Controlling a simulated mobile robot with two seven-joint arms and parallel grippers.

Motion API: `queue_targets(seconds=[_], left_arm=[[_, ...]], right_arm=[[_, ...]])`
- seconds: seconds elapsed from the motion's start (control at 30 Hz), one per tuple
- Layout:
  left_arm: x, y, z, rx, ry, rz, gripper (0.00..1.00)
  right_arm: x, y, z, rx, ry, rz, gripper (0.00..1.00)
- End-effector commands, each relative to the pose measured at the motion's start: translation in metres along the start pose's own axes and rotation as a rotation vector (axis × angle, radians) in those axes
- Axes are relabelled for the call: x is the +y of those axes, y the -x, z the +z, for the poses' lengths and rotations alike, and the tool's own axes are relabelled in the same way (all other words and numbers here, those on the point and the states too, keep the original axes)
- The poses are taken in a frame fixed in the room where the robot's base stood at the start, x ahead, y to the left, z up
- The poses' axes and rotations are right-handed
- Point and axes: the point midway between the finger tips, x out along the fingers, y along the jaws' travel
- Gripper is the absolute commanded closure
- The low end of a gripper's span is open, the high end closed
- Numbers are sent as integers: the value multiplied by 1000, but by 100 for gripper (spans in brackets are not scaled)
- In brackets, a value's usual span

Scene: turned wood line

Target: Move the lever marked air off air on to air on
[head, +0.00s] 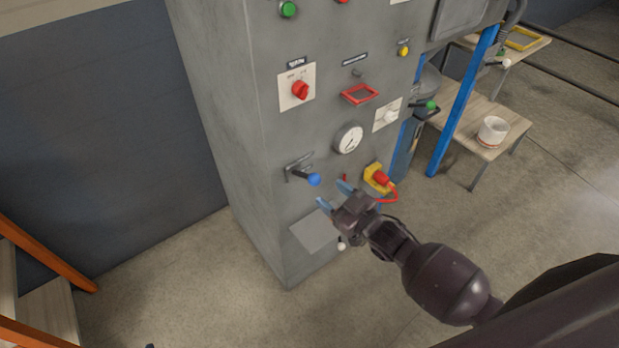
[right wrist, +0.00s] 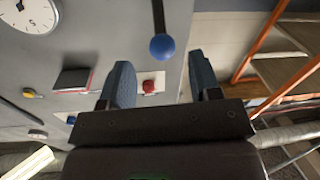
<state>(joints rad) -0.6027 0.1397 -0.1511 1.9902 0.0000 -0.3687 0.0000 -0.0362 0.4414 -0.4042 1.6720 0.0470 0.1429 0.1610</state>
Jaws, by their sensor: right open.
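A lever with a blue ball knob (head: 313,179) sticks out from a bracket on the front of the grey cabinet. No air off or air on marking can be read beside it. My right gripper (head: 333,194) is open just below and right of the blue knob, its blue fingers pointing toward the cabinet. In the right wrist view the blue knob (right wrist: 162,47) shows beyond the fingertips, between their lines. The open fingers (right wrist: 160,76) hold nothing and appear apart from the knob. My left gripper is not in view.
The grey cabinet (head: 240,130) carries a gauge (head: 348,139), a red rotary switch (head: 300,90), a red frame (head: 359,94) and a red plug on a yellow socket (head: 377,179) close to my gripper. A green-knobbed lever (head: 431,105) is farther right. Floor is clear in front.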

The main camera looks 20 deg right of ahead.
Motion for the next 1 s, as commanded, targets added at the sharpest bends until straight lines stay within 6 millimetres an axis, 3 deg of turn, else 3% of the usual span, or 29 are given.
queue_targets(seconds=[0.2,0.43,0.9,1.0], left_arm=[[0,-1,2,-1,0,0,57],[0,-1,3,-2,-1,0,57],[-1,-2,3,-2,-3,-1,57],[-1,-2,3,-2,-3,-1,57]], right_arm=[[0,-40,0,0,1,0,43],[0,-69,1,-1,1,0,43],[0,-80,0,-2,1,0,43],[0,-80,0,-2,1,0,57]])
